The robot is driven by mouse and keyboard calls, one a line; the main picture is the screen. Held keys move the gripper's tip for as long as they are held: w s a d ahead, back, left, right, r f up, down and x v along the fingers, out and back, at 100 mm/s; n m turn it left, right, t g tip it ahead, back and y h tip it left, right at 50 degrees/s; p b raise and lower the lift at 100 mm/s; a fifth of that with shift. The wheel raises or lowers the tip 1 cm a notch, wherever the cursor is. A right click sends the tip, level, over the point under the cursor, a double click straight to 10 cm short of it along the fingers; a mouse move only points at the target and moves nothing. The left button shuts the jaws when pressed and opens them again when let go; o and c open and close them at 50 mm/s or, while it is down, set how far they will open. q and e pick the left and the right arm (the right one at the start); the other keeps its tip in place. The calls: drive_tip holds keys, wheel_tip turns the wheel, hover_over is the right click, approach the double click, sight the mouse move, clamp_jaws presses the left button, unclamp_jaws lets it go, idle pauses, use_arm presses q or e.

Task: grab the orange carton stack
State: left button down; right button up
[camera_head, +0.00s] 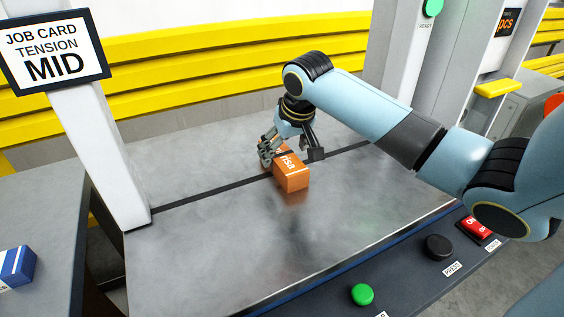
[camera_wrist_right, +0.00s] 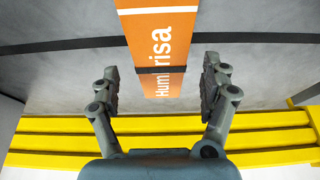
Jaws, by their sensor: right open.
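The orange carton stack (camera_head: 291,176) lies on the grey metal table, with white lettering on its top and a dark band across it. My right gripper (camera_head: 291,153) is over its far end, the fingers pointing down. In the right wrist view the orange carton stack (camera_wrist_right: 158,45) runs up between the two open fingers of my right gripper (camera_wrist_right: 160,85), with a gap on both sides. Part of the stack is hidden by the gripper in the head view. My left gripper is not in view.
A dark strip (camera_head: 205,200) crosses the table (camera_head: 215,255). A white post with a job card sign (camera_head: 55,50) stands at left. A blue box (camera_head: 17,266) sits on a side surface. Green (camera_head: 362,294), black and red buttons line the front panel. Yellow rails run behind.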

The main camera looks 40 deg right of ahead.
drive_tip(key=x, duration=0.2)
drive_tip(key=shift+w+f, duration=0.25)
drive_tip(key=shift+f, duration=0.05)
drive_tip(key=c, duration=1.6)
drive_tip(key=shift+o, duration=0.2)
drive_tip(key=shift+d+r, duration=0.1)
